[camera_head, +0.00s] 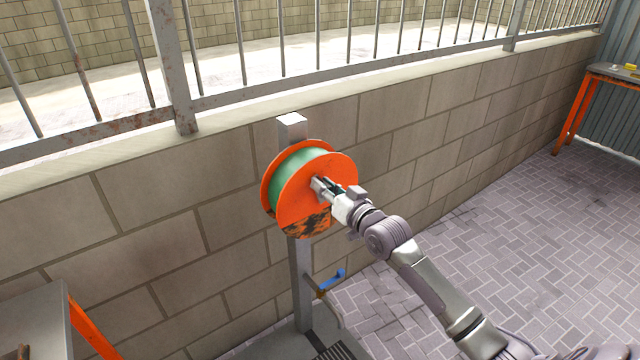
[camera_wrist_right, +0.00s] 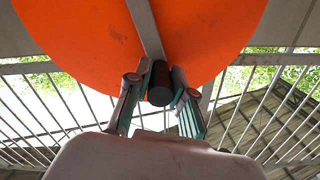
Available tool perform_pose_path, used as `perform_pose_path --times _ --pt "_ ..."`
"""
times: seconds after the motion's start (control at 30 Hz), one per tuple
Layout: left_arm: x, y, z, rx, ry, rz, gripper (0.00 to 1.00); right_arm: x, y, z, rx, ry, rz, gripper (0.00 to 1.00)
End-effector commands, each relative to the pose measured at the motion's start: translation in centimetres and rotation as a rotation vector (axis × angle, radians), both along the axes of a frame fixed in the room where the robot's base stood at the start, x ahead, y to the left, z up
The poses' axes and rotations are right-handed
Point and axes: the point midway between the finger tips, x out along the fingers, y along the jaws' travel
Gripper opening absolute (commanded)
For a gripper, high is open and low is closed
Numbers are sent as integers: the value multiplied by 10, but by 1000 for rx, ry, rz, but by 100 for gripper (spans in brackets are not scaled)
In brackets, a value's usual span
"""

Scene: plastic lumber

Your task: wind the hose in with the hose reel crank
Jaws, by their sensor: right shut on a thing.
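The hose reel (camera_head: 290,205) has orange discs with green hose (camera_head: 290,172) wound between them. It is mounted on a grey post (camera_head: 301,280) in front of the block wall. My right gripper (camera_head: 318,186) is at the face of the reel. In the right wrist view, my right gripper (camera_wrist_right: 160,92) is shut on the dark crank handle (camera_wrist_right: 160,84), with one finger on each side. A grey crank arm (camera_wrist_right: 145,28) runs up from the handle across the orange disc. My left gripper is not in view.
A blue-handled tap (camera_head: 335,277) sticks out low on the post. A railing (camera_head: 240,95) tops the block wall (camera_head: 440,125) behind. A table with orange legs (camera_head: 575,115) stands at the far right, another grey table (camera_head: 35,315) at the lower left. The paved floor (camera_head: 500,235) on the right is clear.

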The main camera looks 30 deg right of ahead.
Motion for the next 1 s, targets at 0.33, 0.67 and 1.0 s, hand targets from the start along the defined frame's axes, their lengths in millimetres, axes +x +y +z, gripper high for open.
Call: perform_pose_path --times 0.33,0.67,1.0 --pt "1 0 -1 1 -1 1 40 0 -1 1 1 -4 -1 37" --pt "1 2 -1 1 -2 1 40 0 -1 0 0 -3 -1 48" --pt "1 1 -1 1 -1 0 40 -40 -6 -2 0 1 -1 48"
